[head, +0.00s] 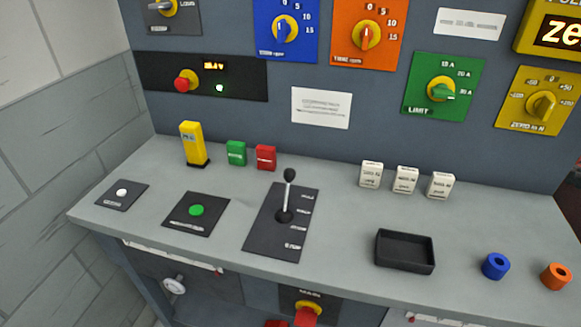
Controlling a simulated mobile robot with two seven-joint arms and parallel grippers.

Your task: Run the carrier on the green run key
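A small upright green block (236,153) with unreadable pale lettering stands at the back of the grey desk, beside a similar red block (266,158). A round green button (196,210) sits on a dark square plate at the front left of the desk. I cannot tell which of these green things is the run key. No carrier is recognisable in the head view. Neither of my grippers is in view.
A black-knobbed lever (287,195) stands mid-desk. Dials line the back panel, including a green LIMIT dial (441,87).

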